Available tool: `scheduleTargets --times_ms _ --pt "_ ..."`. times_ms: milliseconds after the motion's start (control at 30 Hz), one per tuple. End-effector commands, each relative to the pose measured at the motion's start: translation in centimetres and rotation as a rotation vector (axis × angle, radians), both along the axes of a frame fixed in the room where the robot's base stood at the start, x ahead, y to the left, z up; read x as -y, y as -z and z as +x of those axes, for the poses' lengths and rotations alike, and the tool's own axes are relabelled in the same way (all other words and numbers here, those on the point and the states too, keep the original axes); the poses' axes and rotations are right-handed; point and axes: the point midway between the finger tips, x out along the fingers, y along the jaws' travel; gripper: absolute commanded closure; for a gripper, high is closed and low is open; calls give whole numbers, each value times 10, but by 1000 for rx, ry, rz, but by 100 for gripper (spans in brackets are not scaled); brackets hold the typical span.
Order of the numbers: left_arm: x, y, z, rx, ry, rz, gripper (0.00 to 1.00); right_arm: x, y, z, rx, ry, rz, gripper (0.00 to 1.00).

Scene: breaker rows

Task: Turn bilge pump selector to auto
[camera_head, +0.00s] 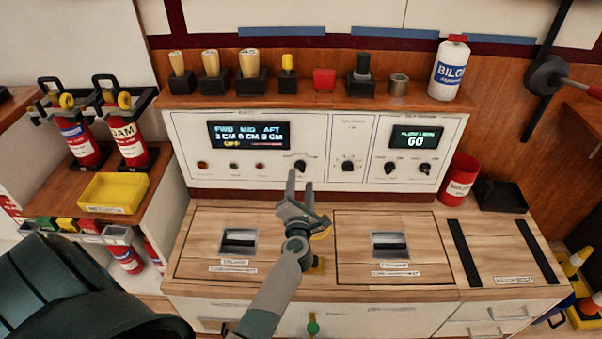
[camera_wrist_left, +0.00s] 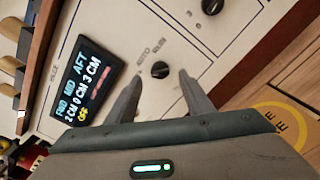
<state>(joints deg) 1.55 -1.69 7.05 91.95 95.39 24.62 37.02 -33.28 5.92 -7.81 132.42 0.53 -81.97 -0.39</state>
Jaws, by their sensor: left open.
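The bilge panel (camera_head: 180,125) is a white box with a dark display (camera_head: 249,135) reading FWD, MID, AFT and a yellow OFF; the display also shows in the left wrist view (camera_wrist_left: 88,83). The black selector knob (camera_head: 300,165) sits right of and below that display. My right gripper is not in view.
Other black knobs (camera_head: 348,166) and a second display (camera_head: 415,138) reading GO sit to the right. A shelf above holds several tools and a white BILGE bottle (camera_head: 449,70). The wooden counter (camera_head: 325,215) below has two recessed hatches. A red can (camera_head: 459,178) stands at the right.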

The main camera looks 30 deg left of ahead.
Motion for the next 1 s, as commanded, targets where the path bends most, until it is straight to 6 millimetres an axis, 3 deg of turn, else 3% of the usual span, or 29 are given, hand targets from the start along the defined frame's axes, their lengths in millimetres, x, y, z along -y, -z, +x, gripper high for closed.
scheduleTargets --times_ms 300,733,767,933,1000 --pt "-22 1 36 0 0 0 53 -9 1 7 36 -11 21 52" --pt "-26 0 43 -1 1 0 53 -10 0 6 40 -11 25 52" --pt "-26 0 43 -1 1 0 55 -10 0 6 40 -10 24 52" --pt "-26 0 43 -1 1 0 94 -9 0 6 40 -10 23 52" --pt "-26 0 43 -1 1 0 94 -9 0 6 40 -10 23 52"
